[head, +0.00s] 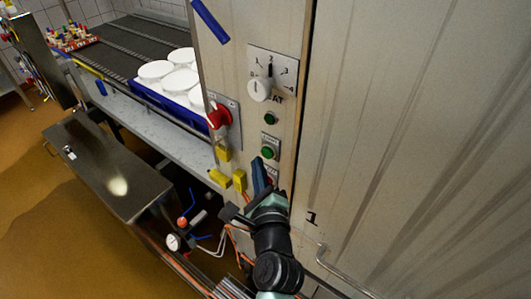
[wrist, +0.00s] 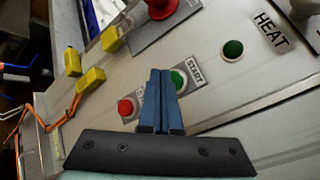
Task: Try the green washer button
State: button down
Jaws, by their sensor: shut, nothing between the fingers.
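The green START button (head: 268,152) sits on a square plate on the front of the metal control panel. It also shows in the wrist view (wrist: 178,80), just right of my fingertips, partly covered by them. My gripper (head: 259,163) is shut, its blue fingers together and empty, pointing at the panel by the START plate. In the wrist view my fingertips (wrist: 160,73) lie over the gap between the green button and a red button (wrist: 126,107). I cannot tell whether they touch the panel. A smaller green HEAT button or lamp (wrist: 232,49) sits above.
A white numbered dial (head: 259,89) and a red rotary switch (head: 220,115) are on the panel. Yellow blocks (wrist: 90,80) stick out at its left edge. A blue crate (head: 160,105) with white tubs stands on the conveyor at left. A corrugated metal door (head: 420,130) fills the right.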

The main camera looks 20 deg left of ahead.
jog(key=shift+w, duration=0.1)
jog(key=shift+w+d, duration=0.15)
jog(key=shift+w, duration=0.2)
jog(key=shift+w+d, duration=0.2)
jog(key=shift+w, duration=0.25)
dwell(0.7)
jog(key=shift+s, duration=0.1)
jog(key=shift+s+a, duration=0.35)
jog(key=shift+s, duration=0.4)
jog(key=shift+p, duration=0.3)
jog(key=s, duration=0.1)
jog(key=s+a+p, duration=0.1)
jog(key=s, duration=0.2)
jog(key=shift+s+a+p, duration=0.35)
dwell(0.6)
